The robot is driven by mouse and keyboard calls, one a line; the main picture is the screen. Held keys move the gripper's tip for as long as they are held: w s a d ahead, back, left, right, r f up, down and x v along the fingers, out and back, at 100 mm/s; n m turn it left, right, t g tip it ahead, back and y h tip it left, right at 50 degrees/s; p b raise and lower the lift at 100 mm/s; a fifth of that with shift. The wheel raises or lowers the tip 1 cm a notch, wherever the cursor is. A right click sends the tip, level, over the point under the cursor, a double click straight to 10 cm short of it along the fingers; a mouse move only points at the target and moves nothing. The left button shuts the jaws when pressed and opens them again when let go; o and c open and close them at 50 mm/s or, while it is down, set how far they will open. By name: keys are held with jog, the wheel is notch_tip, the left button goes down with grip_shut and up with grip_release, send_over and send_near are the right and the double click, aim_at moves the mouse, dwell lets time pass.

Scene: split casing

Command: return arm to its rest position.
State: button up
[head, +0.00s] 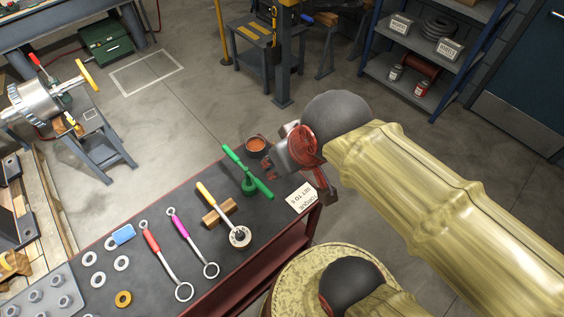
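My arm (450,205) reaches in from the lower right, bent, with pale yellow links and dark round joints. My gripper (322,188) hangs at the arm's far end, beside the right end of the dark bench top (130,215). It is partly hidden behind the arm's red and grey end parts. I see nothing held in it, but its finger gap does not show clearly. It is apart from the green tool (246,171) on the bench, to its left.
A shelf rack (415,65) stands at the back right. The floor (190,105) behind the bench is mostly open.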

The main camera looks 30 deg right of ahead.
jog(key=shift+s, duration=0.2)
notch_tip(320, 180, down, 3)
jog(key=shift+r+b, duration=0.2)
jog(key=shift+b, duration=1.05)
